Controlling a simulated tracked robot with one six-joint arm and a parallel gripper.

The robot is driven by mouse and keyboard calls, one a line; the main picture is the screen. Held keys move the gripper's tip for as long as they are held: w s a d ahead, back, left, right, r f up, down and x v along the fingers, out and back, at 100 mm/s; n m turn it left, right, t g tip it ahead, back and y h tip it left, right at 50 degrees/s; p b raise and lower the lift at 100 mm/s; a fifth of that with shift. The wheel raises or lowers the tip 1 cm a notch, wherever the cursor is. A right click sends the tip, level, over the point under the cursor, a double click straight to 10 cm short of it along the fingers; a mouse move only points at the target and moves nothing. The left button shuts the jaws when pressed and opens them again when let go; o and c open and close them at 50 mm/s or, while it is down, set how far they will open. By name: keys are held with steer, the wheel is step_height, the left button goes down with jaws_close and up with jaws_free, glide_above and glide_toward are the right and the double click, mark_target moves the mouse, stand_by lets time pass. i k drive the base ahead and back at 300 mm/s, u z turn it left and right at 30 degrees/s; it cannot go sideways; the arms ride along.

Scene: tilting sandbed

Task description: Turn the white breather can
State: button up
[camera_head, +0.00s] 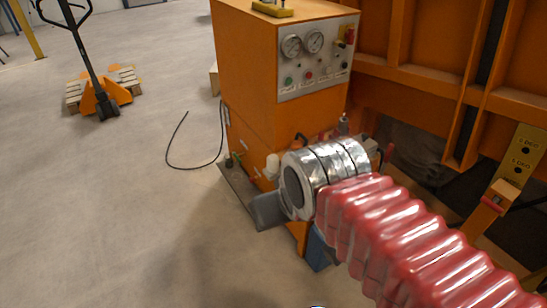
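The white breather can (272,165) is a small pale upright cylinder low at the front of the orange power unit (250,75). It stands just left of the silver-wrapped end of my red-sleeved arm, and its lower part is not clear. My gripper (268,209) shows only as a grey part beyond the silver wrap, below the can in the picture. The wrist hides most of it, so I cannot see both fingertips or whether it is open. I see no clear contact between it and the can.
Gauges and buttons sit on the unit's panel (317,57). A black cable (187,167) loops on the floor at left. Fittings (343,125) and a blue object (318,250) crowd my wrist. A pallet jack (100,98) stands far left; the floor between is clear.

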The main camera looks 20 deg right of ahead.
mark_target(272, 161)
steer(key=u, duration=0.05)
steer(key=i, duration=1.15)
